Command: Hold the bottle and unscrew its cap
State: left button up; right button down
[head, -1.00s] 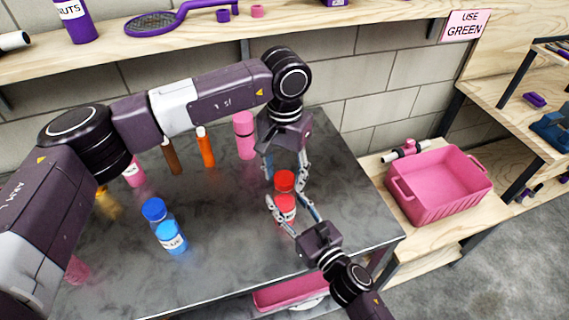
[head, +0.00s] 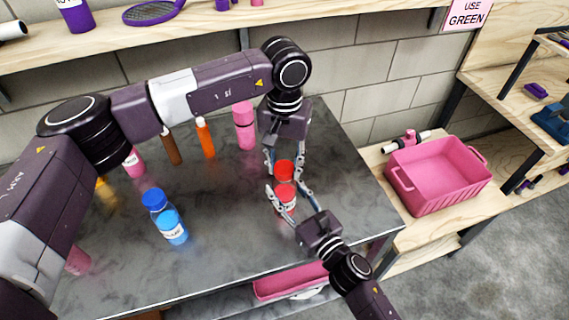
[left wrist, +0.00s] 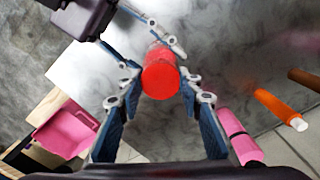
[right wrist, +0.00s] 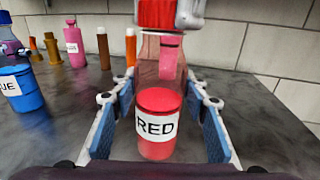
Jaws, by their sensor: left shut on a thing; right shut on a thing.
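The clear bottle with red contents and a "RED" label (right wrist: 158,125) stands upright on the grey table. Its red cap (head: 284,168) is on top and also shows in the left wrist view (left wrist: 160,78). My left gripper (left wrist: 160,80) comes from above, shut on the cap with a finger on either side. My right gripper (head: 284,193) comes from the front right, shut on the bottle body below the cap. In the right wrist view its fingers flank the bottle, and the cap (right wrist: 157,12) is cut off at the top edge.
A blue bottle (head: 172,227) stands to the left on the table. Pink (head: 244,126), orange (head: 205,138) and brown (head: 171,146) items stand behind, near the wall. A pink bin (head: 440,178) is on the wooden bench at right. My left arm spans above the table.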

pick_arm(q)
jog(key=n, duration=0.6)
jog(key=shift+w+n, duration=0.1)
jog(key=shift+n, duration=0.3)
jog(key=n, duration=1.9)
jog(key=shift+r+n, duration=0.1)
jog(key=shift+n, duration=0.2)
jog(key=n, duration=1.9)
jog(key=shift+n, duration=0.3)
jog(key=n, duration=0.6)
jog(key=shift+r, duration=0.1)
